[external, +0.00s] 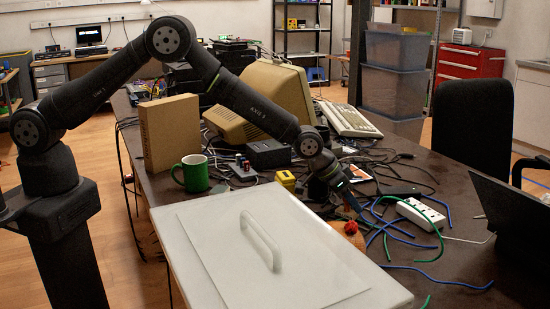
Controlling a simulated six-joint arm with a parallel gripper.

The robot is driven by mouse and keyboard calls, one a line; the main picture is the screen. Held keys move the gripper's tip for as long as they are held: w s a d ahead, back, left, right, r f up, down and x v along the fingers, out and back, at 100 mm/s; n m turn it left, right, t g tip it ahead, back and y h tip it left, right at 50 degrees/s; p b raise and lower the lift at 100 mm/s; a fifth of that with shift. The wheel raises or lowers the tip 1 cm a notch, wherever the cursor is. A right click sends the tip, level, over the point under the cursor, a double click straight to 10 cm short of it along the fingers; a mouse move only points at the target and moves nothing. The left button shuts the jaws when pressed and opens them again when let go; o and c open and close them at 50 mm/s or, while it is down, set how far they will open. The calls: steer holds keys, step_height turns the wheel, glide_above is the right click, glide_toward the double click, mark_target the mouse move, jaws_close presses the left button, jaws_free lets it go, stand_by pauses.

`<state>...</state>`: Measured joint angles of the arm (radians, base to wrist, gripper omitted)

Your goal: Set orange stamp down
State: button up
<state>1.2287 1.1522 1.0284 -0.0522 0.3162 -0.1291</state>
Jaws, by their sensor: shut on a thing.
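My gripper (347,205) reaches down over the dark table just behind the white lidded box, right of the picture's middle. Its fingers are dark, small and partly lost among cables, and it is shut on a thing. A small orange-red rounded piece (350,227) shows right below the fingertips; it looks like the orange stamp, but its shape is unclear. An orange textured patch (345,241) lies under and around it, partly hidden by the box. I cannot tell whether the stamp touches the surface below.
The white box (180,245) with a handled lid fills the front. A yellow block (286,180), a green mug (191,174) and a cardboard box (169,134) stand to the left. Blue and green cables and a white power strip (421,214) crowd the right.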

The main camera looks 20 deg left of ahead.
steer(key=shift+f, duration=0.15)
steer(key=o, duration=1)
steer(key=shift+a+r, duration=0.2)
steer(key=shift+r, duration=0.3)
steer(key=v, duration=1.1)
steer(key=shift+s, duration=0.1)
steer(key=x, duration=1.2)
steer(key=shift+a+f, duration=0.1)
